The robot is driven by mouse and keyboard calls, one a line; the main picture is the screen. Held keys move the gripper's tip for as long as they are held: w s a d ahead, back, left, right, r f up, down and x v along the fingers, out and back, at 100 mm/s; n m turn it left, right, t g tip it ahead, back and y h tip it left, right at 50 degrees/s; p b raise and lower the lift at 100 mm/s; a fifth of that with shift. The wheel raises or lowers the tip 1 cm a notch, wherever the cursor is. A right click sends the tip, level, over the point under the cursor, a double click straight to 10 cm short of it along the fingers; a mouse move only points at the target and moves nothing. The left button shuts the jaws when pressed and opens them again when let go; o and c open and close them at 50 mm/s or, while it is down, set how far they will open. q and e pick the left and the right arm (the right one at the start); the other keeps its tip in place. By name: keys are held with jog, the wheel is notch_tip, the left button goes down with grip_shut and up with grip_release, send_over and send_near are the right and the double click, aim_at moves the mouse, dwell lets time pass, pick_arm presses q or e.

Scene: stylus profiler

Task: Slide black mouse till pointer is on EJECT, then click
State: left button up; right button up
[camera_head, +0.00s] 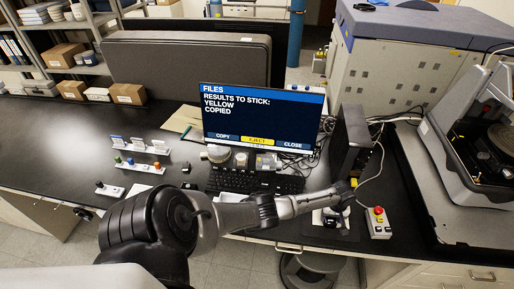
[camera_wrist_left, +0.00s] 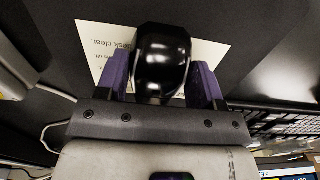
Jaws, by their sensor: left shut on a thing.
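The black mouse (camera_wrist_left: 162,65) is glossy and sits between the two purple fingers of my left gripper (camera_wrist_left: 162,82) in the left wrist view. The gripper is shut on it. In the head view my left gripper (camera_head: 333,213) is at the desk's front right, and the mouse is mostly hidden there. The monitor (camera_head: 262,115) reads "FILES, RESULTS TO STICK: YELLOW COPIED". Its bottom row has COPY (camera_head: 223,136), EJECT (camera_head: 258,140) in yellow and CLOSE (camera_head: 292,145). The pointer is too small to make out. My right gripper is not in view.
A printed white sheet (camera_wrist_left: 98,45) lies under the mouse. The black keyboard (camera_head: 258,181) is left of the gripper. A box with a red button (camera_head: 379,221) stands just to its right. The profiler (camera_head: 480,150) is farther right.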

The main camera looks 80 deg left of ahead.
pick_arm(q)
jog(key=o, duration=1)
jog(key=shift+r, duration=0.1)
jog(key=shift+c, duration=0.4)
notch_tip(320, 180, up, 2)
jog(key=p, duration=0.3)
jog(key=shift+r, duration=0.25)
notch_tip(320, 180, up, 4)
jog(key=p, duration=0.5)
jog(key=shift+r, duration=0.2)
